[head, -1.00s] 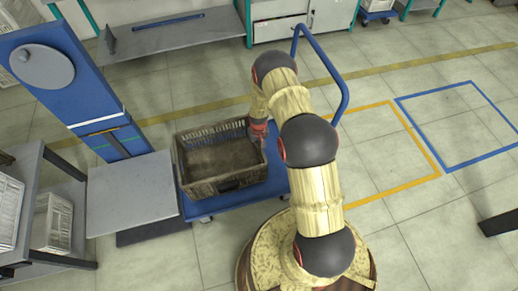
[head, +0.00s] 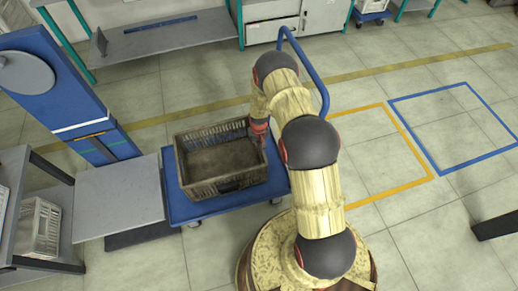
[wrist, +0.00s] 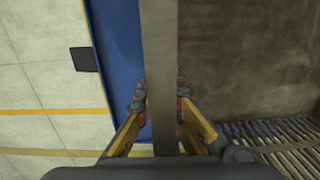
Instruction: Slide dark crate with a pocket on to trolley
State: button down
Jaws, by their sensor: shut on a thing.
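The dark crate (head: 200,187) is a grey-brown open box with slatted walls and looks empty. A darker patch shows on its near wall. It stands upright over the blue trolley (head: 172,190), with a strip of bare deck to its left. My gripper (head: 259,128) is at the crate's right wall, near the far corner. In the wrist view my gripper (wrist: 163,105) has its fingers on either side of the crate's rim (wrist: 159,50), shut on it. The trolley deck (wrist: 118,45) shows just outside that wall. The crate's underside is hidden.
A grey platform (head: 120,203) in front of a blue column (head: 85,90) adjoins the trolley's left side. The trolley's blue push handle (head: 325,85) rises behind my arm. A shelf with a white crate (head: 40,228) stands at left. Floor to the right is open.

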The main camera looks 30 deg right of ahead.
jog(key=c, duration=1.9)
grip_release()
jog(key=shift+o, duration=0.3)
jog(key=shift+r, duration=0.1)
notch_tip(320, 180, up, 12)
jog(key=shift+f, duration=0.1)
